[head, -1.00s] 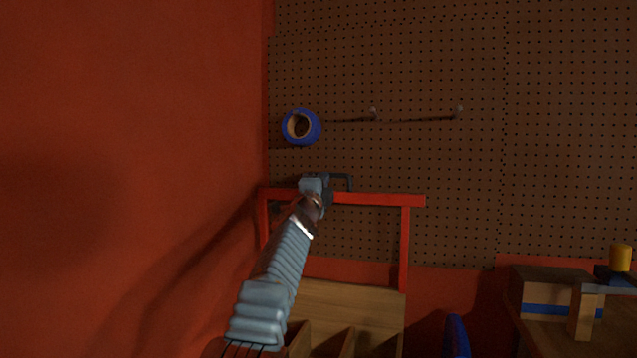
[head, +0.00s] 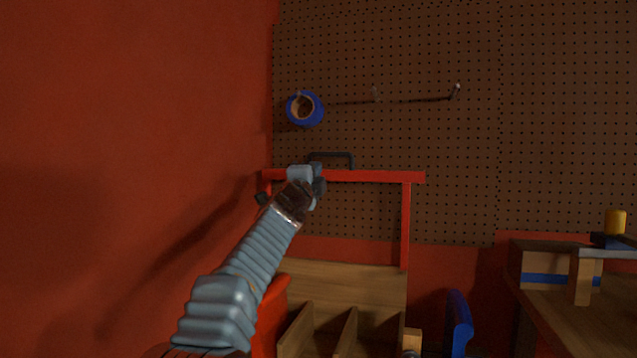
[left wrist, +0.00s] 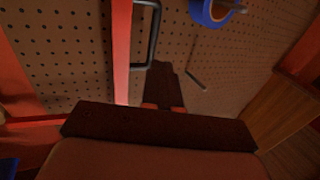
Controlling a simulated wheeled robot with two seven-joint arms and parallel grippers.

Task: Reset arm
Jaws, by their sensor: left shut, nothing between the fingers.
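My left arm reaches up from the bottom left in the head view. My left gripper (head: 318,182) is in front of the top bar of a red frame (head: 375,176), near its left part. It is shut and empty. In the left wrist view the dark gripper body (left wrist: 160,125) fills the lower middle, with the red bar (left wrist: 122,55) just beyond it. I cannot tell whether it touches the bar. My right gripper does not show.
A blue ring (head: 305,108) hangs on the pegboard (head: 400,60), with pegs (head: 456,90) to its right. A dark handle (head: 335,155) stands on the red frame. Wooden compartments (head: 345,285) lie below. A table (head: 580,310) with a box stands right. A red wall (head: 130,120) is left.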

